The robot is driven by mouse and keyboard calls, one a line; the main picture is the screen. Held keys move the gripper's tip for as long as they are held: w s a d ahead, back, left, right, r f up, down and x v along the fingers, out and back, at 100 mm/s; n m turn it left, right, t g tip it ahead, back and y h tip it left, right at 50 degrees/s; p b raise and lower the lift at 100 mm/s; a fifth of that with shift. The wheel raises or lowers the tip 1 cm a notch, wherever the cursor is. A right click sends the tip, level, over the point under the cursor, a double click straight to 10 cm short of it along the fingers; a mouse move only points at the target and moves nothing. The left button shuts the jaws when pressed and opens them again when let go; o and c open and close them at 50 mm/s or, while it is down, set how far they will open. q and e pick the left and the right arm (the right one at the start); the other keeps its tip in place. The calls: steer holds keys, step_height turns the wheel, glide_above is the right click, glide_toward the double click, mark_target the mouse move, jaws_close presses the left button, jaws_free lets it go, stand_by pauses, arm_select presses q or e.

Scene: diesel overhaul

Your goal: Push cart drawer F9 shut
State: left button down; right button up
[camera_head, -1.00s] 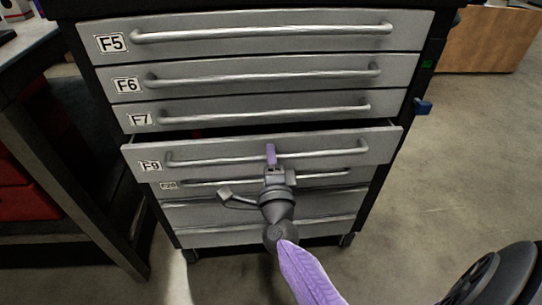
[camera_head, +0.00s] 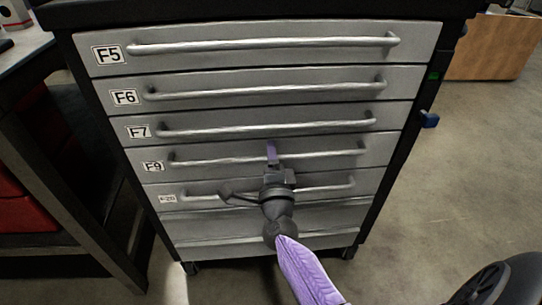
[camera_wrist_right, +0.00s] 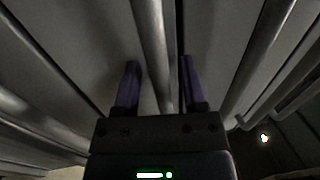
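Cart drawer F9 (camera_head: 220,157) is a grey drawer front with a long bar handle and an F9 label at its left end. In the head view its front now looks level with the drawers above and below. My right gripper (camera_head: 271,153) is at the middle of the F9 handle. In the right wrist view its two purple fingers (camera_wrist_right: 160,85) are apart, with a handle bar (camera_wrist_right: 150,45) running between them. I cannot tell whether they touch it. My left gripper is not in view.
Drawers F5 (camera_head: 250,58), F6 (camera_head: 250,100) and F7 (camera_head: 250,133) above look closed. More drawers lie below, partly hidden by my right arm. A dark workbench (camera_head: 70,190) stands close on the left. The floor (camera_head: 450,180) on the right is open.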

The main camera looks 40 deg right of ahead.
steer(key=shift+s+a, duration=0.2)
steer(key=shift+s, duration=0.15)
arm_select(q)
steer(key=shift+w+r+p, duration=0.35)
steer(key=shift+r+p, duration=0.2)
steer(key=shift+p, duration=0.1)
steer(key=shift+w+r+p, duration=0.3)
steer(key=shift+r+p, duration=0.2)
steer(key=shift+p, duration=0.1)
arm_select(e)
steer(key=v, duration=0.9)
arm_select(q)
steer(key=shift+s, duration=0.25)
arm_select(e)
steer(key=shift+a+f, duration=0.1)
